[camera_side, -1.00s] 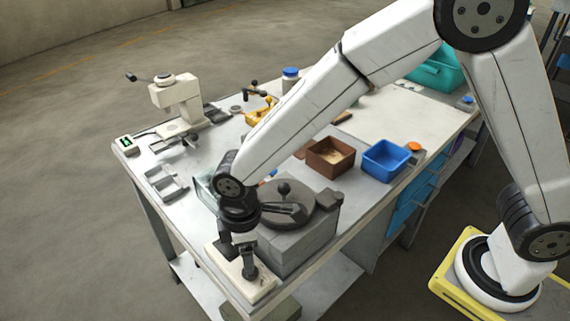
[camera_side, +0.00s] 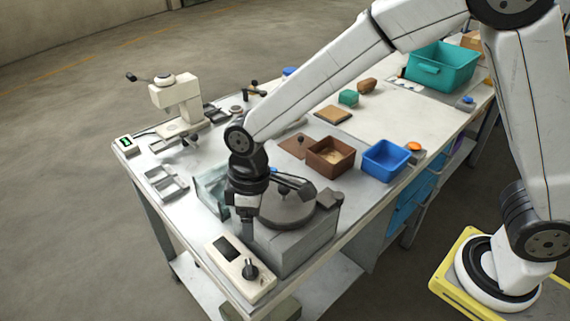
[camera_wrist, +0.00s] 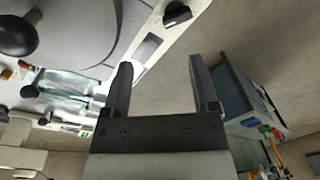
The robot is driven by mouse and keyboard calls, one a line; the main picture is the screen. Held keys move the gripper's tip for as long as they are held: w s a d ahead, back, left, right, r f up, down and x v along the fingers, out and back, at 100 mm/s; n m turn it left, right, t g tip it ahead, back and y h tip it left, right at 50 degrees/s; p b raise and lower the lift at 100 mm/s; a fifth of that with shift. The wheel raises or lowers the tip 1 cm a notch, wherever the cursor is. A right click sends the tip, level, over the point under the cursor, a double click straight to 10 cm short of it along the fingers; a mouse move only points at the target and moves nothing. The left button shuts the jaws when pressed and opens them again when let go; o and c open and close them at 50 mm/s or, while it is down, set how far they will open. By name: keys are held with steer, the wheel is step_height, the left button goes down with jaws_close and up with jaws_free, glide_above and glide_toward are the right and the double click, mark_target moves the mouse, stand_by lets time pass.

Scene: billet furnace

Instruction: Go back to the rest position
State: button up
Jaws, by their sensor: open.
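My gripper (camera_side: 246,212) points down beside the furnace's round lid in the side view, above the control box. In the wrist view, my gripper (camera_wrist: 158,62) has its two fingers apart with nothing between them. The furnace (camera_side: 288,245) is a grey block with a round dark lid (camera_side: 287,212) and a ball knob; my gripper partly hides its left side. The cream control box (camera_side: 226,268) has a dark display and a black dial (camera_side: 250,269), clear of my gripper. The dial also shows in the wrist view (camera_wrist: 177,13), beyond the fingertips.
A clear glass-like container (camera_side: 211,187) stands left of my gripper. A brown bin (camera_side: 331,158) and a blue bin (camera_side: 386,160) stand behind the furnace. A cream press-like device (camera_side: 178,105) is at the back left, and a teal crate (camera_side: 440,68) at the far right.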

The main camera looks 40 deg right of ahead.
steer(key=w+d+r+m, duration=0.1)
steer(key=d+m, duration=0.1)
steer(key=d+r+m+y, duration=0.1)
steer(key=d+r+m, duration=0.1)
steer(key=w+d+r+m+y, duration=0.1)
steer(key=d+m, duration=0.1)
steer(key=m, duration=0.1)
steer(key=shift+w+d+r+t, duration=0.3)
steer(key=shift+d, duration=0.1)
steer(key=d, duration=0.1)
steer(key=d+m, duration=0.2)
steer(key=shift+s+d+r, duration=0.25)
steer(key=shift+d, duration=0.1)
steer(key=shift+t+h, duration=0.7)
steer(key=shift+h, duration=0.2)
steer(key=s+d+f, duration=0.1)
steer(key=d, duration=0.1)
steer(key=s+d+f, duration=0.1)
steer(key=s+d, duration=0.1)
steer(key=s+d+f, duration=0.1)
steer(key=s+d, duration=0.1)
steer(key=d, duration=0.1)
steer(key=shift+s+d, duration=0.1)
steer(key=shift+s, duration=0.05)
steer(key=s+d+f+h, duration=0.1)
steer(key=s+d+f, duration=0.1)
steer(key=s+d, duration=0.2)
steer(key=shift+s+f+t, duration=0.2)
steer(key=shift+s+t, duration=0.2)
steer(key=shift+s, duration=0.3)
